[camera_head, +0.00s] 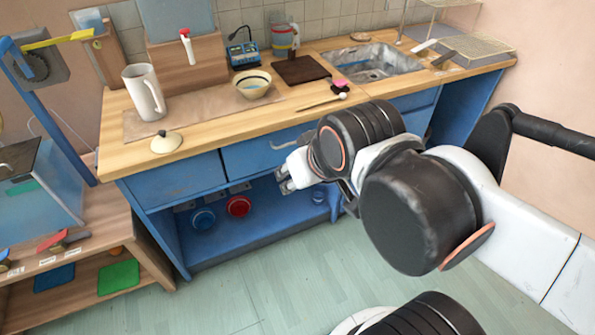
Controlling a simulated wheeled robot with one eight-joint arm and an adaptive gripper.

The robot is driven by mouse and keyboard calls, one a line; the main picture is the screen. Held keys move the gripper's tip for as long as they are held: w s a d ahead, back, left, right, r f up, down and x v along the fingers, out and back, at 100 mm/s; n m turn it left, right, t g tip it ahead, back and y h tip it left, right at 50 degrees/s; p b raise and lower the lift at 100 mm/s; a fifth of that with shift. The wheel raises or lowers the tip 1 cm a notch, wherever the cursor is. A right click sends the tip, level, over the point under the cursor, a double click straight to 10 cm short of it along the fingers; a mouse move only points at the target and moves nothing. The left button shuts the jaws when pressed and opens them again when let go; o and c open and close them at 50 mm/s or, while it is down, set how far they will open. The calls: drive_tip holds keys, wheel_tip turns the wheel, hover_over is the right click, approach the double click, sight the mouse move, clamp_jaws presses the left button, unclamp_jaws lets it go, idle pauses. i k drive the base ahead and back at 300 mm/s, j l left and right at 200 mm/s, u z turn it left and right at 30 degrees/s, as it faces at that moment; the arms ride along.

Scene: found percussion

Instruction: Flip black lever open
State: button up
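My gripper (287,181) is in front of the blue counter, just below its drawer front, with my arm reaching in from the right. Its fingertips are small and partly hidden by my wrist, so I cannot tell whether it is open or shut. I cannot pick out a black lever for certain. A small dark handle-like part (8,168) shows at the left edge by a clear-sided box. My arm hides part of the counter front and whatever is behind it.
The wooden countertop (215,128) holds a white mug (144,91), a bowl (253,84) and a white lid (166,142). A grey drawer handle (291,142) sticks out above my gripper. Red (238,206) and blue (203,219) round parts sit below the counter. The floor in front is clear.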

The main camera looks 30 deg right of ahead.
sight(444, 58)
drive_tip(key=z, duration=1.65)
